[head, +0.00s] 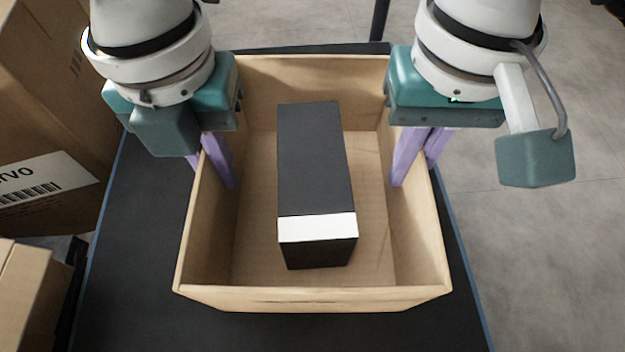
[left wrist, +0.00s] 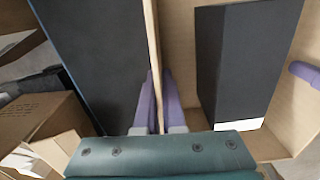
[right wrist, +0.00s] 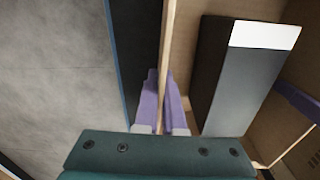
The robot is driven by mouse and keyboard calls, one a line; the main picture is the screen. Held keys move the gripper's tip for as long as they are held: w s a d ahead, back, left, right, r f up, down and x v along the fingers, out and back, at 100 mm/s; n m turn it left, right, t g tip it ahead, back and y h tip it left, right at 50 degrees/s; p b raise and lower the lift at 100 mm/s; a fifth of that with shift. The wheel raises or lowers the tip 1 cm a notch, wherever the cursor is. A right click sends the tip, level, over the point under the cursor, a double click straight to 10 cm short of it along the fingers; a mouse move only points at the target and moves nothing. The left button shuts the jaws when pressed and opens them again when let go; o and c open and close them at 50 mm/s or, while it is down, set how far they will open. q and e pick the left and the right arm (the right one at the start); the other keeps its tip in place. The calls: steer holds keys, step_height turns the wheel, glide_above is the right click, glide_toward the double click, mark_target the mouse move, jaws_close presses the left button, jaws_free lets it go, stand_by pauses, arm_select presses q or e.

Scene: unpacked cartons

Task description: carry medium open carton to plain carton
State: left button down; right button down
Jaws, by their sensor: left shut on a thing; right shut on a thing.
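The medium open carton (head: 312,297) is a tan box without a lid, in the middle of the head view. A black box with a white band (head: 315,160) lies inside it on its floor. My left gripper (head: 213,165) is shut on the carton's left wall, one finger on each side, as the left wrist view (left wrist: 157,105) also shows. My right gripper (head: 412,160) is shut on the carton's right wall in the same way, seen in the right wrist view (right wrist: 163,105). I cannot tell which carton is the plain carton.
The open carton is over a dark surface with blue edges (head: 130,270); I cannot tell whether it touches it. A large brown carton with a barcode label (head: 45,110) stands at the left. Another carton (head: 25,300) is at the lower left. Grey floor (head: 560,240) is clear at right.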

arm_select(q)
steer(key=shift+r, duration=0.15)
arm_select(e)
steer(key=shift+r, duration=0.2)
